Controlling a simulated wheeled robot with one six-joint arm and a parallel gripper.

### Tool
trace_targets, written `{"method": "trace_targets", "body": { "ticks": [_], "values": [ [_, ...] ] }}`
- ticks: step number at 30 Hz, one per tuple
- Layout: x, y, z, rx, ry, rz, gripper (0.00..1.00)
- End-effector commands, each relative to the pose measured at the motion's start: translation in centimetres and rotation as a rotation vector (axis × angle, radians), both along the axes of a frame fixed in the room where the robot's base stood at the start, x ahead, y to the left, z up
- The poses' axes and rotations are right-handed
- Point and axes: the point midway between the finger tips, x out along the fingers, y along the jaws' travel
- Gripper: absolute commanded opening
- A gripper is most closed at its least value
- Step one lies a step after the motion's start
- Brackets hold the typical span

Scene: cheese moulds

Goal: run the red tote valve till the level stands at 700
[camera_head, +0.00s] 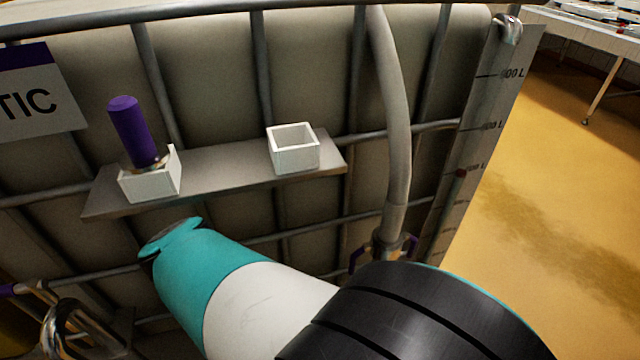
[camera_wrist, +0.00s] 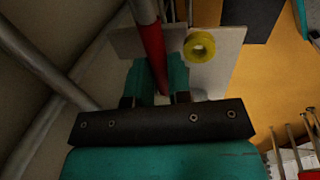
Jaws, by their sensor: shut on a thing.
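In the wrist view, my gripper (camera_wrist: 157,80) has its teal fingers on either side of a red bar (camera_wrist: 153,45), which looks like a valve handle, and is shut on it. The valve body is not clearly visible. In the head view, the caged tote (camera_head: 320,75) fills the middle, and a level scale (camera_head: 492,95) runs down its right edge. Its marks end in "00 L", but the leading digits are hard to read. A small reddish-brown marker (camera_head: 462,173) sits beside the third visible mark from the top.
A shelf (camera_head: 222,170) on the cage bears two white holders, one with a purple-handled tool (camera_head: 133,130), the other empty (camera_head: 293,150). A grey hose (camera_head: 396,130) hangs down the tote. A yellow ring (camera_wrist: 200,45) shows beside the red bar. Open yellow floor lies right.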

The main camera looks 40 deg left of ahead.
Motion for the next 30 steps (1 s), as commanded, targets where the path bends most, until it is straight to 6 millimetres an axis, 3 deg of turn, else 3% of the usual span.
{"method": "trace_targets", "body": {
  "ticks": [9,10,13,30],
  "values": [
    [0.18,0.05,0.07,0.003,-0.002,-0.010,0.00],
    [0.18,0.05,0.07,0.003,-0.002,-0.010,0.21],
    [0.18,0.05,0.06,0.002,-0.002,-0.009,0.44],
    [-0.10,-0.34,0.12,-0.001,0.000,0.043,0.44]
  ]
}}
